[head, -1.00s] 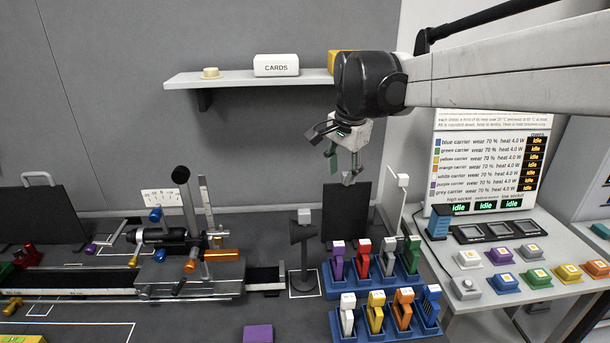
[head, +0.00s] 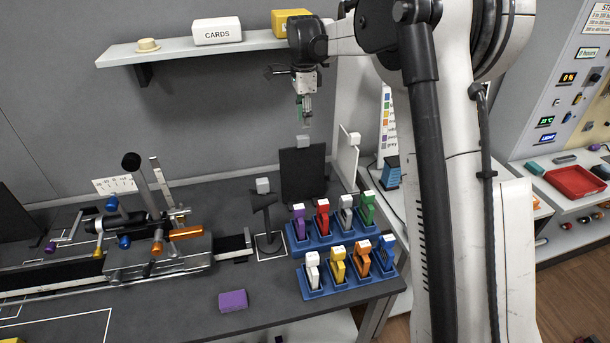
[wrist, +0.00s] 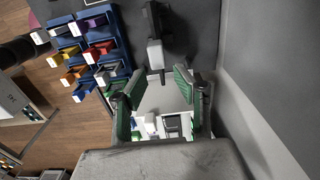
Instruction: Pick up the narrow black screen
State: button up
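The narrow black screen (head: 303,174) stands upright at the back of the bench, with a small light block (head: 303,141) on its top edge. My gripper (head: 304,124) points down above that block, with a small gap showing between them. In the wrist view, my gripper (wrist: 163,85) has its two green fingers spread, with nothing held between them. A light block (wrist: 155,54) on a dark bar, which looks like the screen's top edge (wrist: 153,18), lies just beyond the fingertips.
A white screen (head: 348,160) stands close on the right, and a black stand (head: 266,222) on the left. Blue racks of coloured carriers (head: 323,236) are in front. The shelf (head: 170,50) with a CARDS box (head: 217,31) hangs behind.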

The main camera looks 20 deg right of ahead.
aim_at(304, 136)
notch_tip(304, 136, down, 7)
jog(key=shift+f, duration=0.2)
jog(key=shift+s+a+f+p, duration=0.15)
jog(key=shift+f+p, duration=0.25)
jog(key=shift+f, duration=0.95)
jog(key=shift+s+a+f+p, duration=0.1)
jog(key=shift+f+p, duration=0.25)
jog(key=shift+f, duration=1)
grip_shut()
